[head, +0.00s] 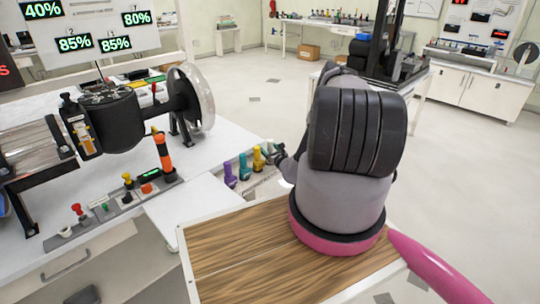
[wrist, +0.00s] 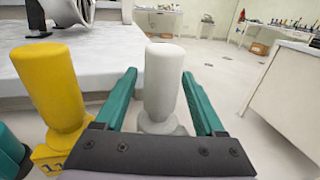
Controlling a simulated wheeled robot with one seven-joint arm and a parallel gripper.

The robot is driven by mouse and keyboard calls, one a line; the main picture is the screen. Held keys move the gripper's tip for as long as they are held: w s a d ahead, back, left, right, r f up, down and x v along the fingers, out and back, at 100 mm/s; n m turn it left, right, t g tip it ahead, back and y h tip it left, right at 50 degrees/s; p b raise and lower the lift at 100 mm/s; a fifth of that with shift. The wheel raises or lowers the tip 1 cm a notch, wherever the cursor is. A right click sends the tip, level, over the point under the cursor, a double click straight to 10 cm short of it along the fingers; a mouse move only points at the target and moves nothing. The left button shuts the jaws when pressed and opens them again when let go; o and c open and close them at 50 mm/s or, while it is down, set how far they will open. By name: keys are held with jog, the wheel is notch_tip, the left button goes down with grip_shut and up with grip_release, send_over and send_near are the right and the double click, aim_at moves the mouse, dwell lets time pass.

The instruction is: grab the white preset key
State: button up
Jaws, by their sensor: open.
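The white preset key (wrist: 163,82) stands upright in the wrist view, a rounded white cylinder on a wider base. My gripper (wrist: 159,74) is open, with one teal finger on each side of the key. I see narrow gaps between the fingers and the key, and its lower base is partly hidden by the gripper body. In the head view my gripper (head: 279,153) is small and dark at the end of the row of keys, and I cannot make out the white key clearly there.
A yellow key (wrist: 48,85) stands close left of my gripper. A teal key (head: 244,166) and a purple key (head: 229,174) continue the row. The white bench (head: 215,143) with a black machine (head: 108,118) lies to the left. Open floor lies to the right.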

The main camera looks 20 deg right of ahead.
grip_shut()
jog(key=shift+r, duration=0.1)
